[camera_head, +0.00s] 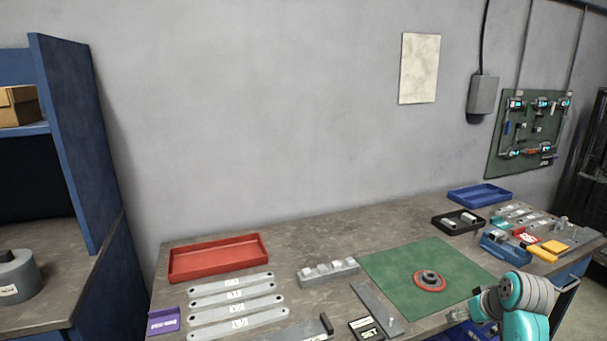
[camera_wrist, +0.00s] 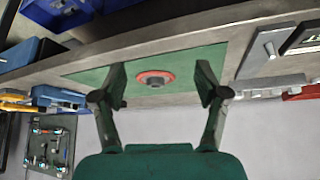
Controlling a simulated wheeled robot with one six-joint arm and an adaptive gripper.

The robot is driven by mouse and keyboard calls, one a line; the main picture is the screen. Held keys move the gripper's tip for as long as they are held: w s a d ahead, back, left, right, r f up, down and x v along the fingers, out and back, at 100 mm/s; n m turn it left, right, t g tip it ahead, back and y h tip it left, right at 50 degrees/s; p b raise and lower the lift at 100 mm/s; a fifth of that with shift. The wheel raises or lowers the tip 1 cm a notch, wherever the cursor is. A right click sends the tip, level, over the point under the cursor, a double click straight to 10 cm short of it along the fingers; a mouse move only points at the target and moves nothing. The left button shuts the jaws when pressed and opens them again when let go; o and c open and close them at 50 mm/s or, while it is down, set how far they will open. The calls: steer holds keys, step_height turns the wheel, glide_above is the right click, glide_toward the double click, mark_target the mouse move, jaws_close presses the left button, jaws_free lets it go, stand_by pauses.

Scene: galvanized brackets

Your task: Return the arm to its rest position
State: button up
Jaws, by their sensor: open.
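My arm's teal end shows at the lower right of the head view, with my gripper (camera_head: 478,309) near the front edge of the workbench (camera_head: 220,240). In the wrist view my gripper (camera_wrist: 163,92) is open, its two dark fingers well apart with nothing between them. Beyond the fingers a dark round part on a red ring (camera_wrist: 155,78) lies on the green mat (camera_wrist: 90,78). The same part on its red ring (camera_head: 430,283) sits on the green mat (camera_head: 385,270) in the head view, apart from my gripper.
A red tray (camera_head: 218,258), several flat grey brackets (camera_head: 235,303) and a purple block (camera_head: 162,321) lie to the left. A blue tray (camera_head: 478,195), a black tray (camera_head: 447,224) and a yellow item (camera_head: 555,247) crowd the right. A blue shelf unit (camera_head: 75,140) stands far left.

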steer(key=s+a+f+t, duration=0.1)
steer(key=s+a+f, duration=0.3)
steer(key=f, duration=0.4)
steer(key=s+a+f+t, duration=0.1)
steer(key=s+a+f, duration=0.3)
steer(key=f, duration=0.3)
steer(key=s+a+f+m+t+h, duration=0.1)
steer(key=s+a+f, duration=0.3)
steer(key=s, duration=0.3)
steer(key=s+a+f+t, duration=0.1)
steer(key=s+a+f, duration=0.2)
steer(key=s, duration=0.5)
steer(key=s+a, duration=0.3)
steer(key=s, duration=0.7)
steer(key=s+a+r+t, duration=0.2)
steer(key=s+r, duration=0.6)
steer(key=s, duration=0.2)
steer(key=s+a+r+t, duration=0.2)
steer(key=s+r, duration=0.6)
steer(key=s, duration=0.3)
steer(key=shift+r+n+y, duration=0.3)
steer(key=shift+y, duration=0.1)
steer(key=shift+a, duration=0.1)
